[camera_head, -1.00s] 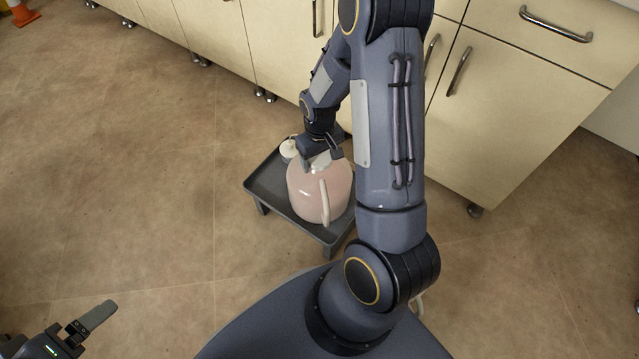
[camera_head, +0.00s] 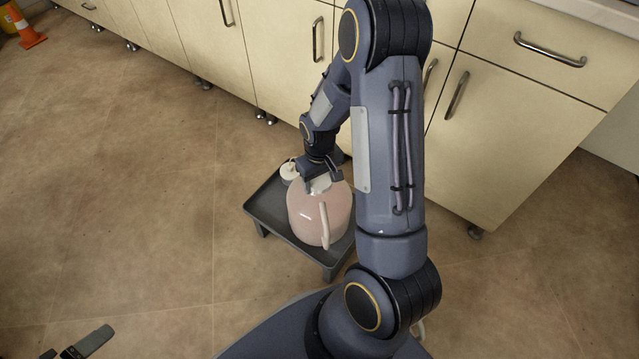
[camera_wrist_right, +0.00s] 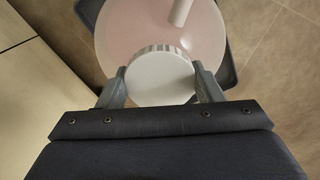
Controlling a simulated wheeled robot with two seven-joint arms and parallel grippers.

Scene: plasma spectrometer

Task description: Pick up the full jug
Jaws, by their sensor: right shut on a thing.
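The jug (camera_head: 306,215) is large and translucent, with pinkish contents and a pale handle. It stands upright on a low dark tray stand (camera_head: 268,222); I cannot tell any gap beneath it. My right gripper (camera_head: 319,181) comes down over its top. In the right wrist view my right gripper (camera_wrist_right: 160,88) is shut on the jug's round white cap (camera_wrist_right: 160,78), one finger on each side. The jug's pink body (camera_wrist_right: 120,40) shows beyond the cap. My left gripper (camera_head: 80,345) is at the bottom left corner, mostly cut off, far from the jug.
A small white-capped item (camera_head: 289,170) sits on the tray stand behind the jug. Beige cabinets (camera_head: 520,140) with metal handles line the back. An orange cone (camera_head: 26,32) stands at the far upper left. The brown floor (camera_head: 130,200) to the left is clear.

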